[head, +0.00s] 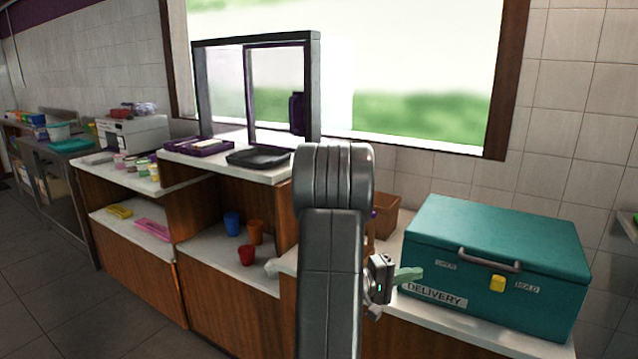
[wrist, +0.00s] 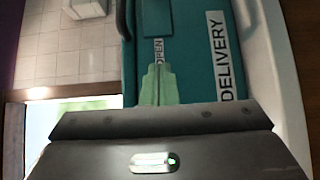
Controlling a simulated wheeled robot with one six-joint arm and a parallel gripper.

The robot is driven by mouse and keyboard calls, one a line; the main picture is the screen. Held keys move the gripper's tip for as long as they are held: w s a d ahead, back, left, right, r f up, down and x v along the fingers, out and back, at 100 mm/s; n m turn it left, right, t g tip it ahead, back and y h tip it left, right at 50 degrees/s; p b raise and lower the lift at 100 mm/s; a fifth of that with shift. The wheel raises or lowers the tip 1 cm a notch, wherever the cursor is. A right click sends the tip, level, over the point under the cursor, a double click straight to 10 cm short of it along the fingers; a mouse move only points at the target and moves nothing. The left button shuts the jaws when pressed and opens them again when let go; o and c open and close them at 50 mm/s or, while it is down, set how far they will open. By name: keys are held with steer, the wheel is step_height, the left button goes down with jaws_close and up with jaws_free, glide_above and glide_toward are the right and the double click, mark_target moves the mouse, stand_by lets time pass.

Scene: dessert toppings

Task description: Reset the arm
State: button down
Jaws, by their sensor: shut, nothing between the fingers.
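My gripper (head: 409,274) shows in the head view just left of the teal delivery box, its pale green fingers pointing right. In the wrist view my gripper (wrist: 157,72) has its two green fingers together, with nothing between them. The fingers appear in front of the box's "OPEN" label there. I cannot tell whether they touch the box. My grey arm stands upright in the middle of the head view and hides part of the counter behind it.
The teal delivery box (head: 505,225) sits on the right counter with its lid down; it fills much of the wrist view (wrist: 185,60). A brown box (head: 388,213) stands behind my arm. Cups, including a red one (head: 247,255), sit on a lower shelf. A black tray (head: 259,158) lies by the window.

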steer(key=shift+v, duration=2)
